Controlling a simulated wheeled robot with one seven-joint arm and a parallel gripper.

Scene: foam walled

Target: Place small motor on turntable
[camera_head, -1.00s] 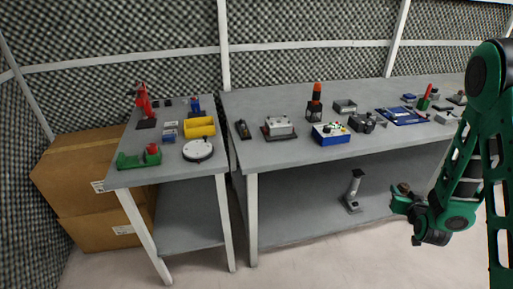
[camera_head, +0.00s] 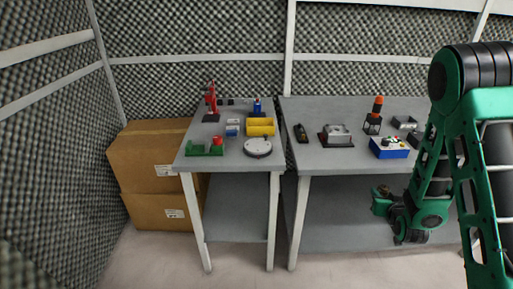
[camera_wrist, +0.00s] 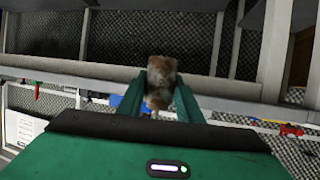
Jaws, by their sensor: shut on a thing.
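My gripper (camera_head: 380,201) is in front of the larger table at the right, below its top. In the wrist view its two green fingers (camera_wrist: 160,100) are shut on a small brownish, rusty-looking piece, which I take as the small motor (camera_wrist: 161,72). In the head view the motor shows only as a small dark shape at the fingertips (camera_head: 383,190). The turntable (camera_head: 258,147), a round white disc with a dark rim, lies near the front right of the smaller left table, well left of my gripper. Its top looks empty.
The left table (camera_head: 230,165) also holds a yellow bin (camera_head: 261,127), a green and red device (camera_head: 206,148) and a red stand (camera_head: 211,104). A narrow gap separates it from the right table (camera_head: 310,160). Cardboard boxes (camera_head: 150,165) stand at the left. The front floor is clear.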

